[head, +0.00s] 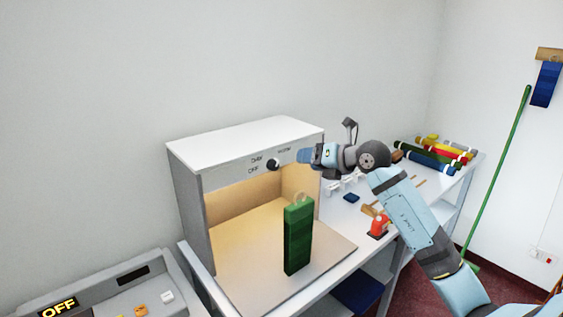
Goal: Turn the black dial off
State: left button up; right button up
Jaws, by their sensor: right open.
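The black dial (273,164) is a small round knob on the upper front panel of a white-topped light booth (245,141). Small labels sit around it, and one at its lower left reads OFF. The dial's pointer is too small to read. My right arm comes in from the lower right. Its gripper (304,156) is open, just right of the dial and apart from it in the picture. Its fingers are small and hard to separate. The booth's inside is lit a warm yellow. My left gripper is out of view.
A tall green block (298,238) stands at the booth's open front. A grey console (120,289) at lower left has a yellow OFF display. A red tool (378,226) and coloured rolls (428,156) lie on the counter to the right. A green-handled broom (500,165) leans at the right wall.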

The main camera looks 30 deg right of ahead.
aim_at(274, 165)
jog(key=p+x, duration=0.1)
jog(key=x, duration=0.9)
jog(key=shift+w+a, duration=0.1)
jog(key=c, duration=0.9)
